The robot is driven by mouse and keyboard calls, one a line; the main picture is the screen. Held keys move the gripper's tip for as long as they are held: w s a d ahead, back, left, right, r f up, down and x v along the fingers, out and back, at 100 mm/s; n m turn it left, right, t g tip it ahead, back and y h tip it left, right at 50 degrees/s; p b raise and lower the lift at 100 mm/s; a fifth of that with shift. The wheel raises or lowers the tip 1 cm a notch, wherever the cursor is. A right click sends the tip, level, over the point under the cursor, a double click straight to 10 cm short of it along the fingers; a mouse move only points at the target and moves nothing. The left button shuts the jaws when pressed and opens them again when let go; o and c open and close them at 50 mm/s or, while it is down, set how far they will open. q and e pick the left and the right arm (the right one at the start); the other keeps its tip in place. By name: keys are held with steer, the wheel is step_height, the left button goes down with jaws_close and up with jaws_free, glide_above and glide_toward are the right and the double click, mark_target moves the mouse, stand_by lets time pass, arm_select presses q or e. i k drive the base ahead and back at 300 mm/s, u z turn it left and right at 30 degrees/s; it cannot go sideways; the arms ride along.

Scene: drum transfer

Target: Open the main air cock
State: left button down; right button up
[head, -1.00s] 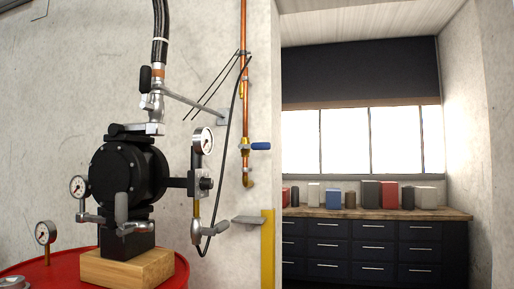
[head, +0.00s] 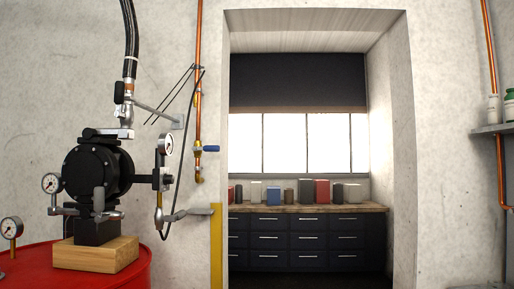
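A cock with a blue lever (head: 210,149) sits on the vertical copper pipe (head: 198,105) on the wall left of the opening. Its lever points sideways to the right, across the pipe. A black pump (head: 92,172) stands on a wooden block (head: 100,254) on the red drum (head: 140,272). Small cocks with grey levers (head: 99,198) are on the pump's fittings, and one with a dark handle (head: 118,92) is on the hose above. Neither of my grippers is in view.
A yellow post (head: 216,245) stands by the opening's left edge. Dark drawers with a wooden top (head: 300,208) hold several boxes. A shelf with bottles (head: 495,129) and another copper pipe (head: 490,50) are at right.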

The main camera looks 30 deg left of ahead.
mark_target(207, 149)
steer(key=z, duration=0.1)
steer(key=i, duration=1.85)
steer(key=u, duration=1.2)
steer(key=i, duration=1.2)
steer(key=u, duration=1.3)
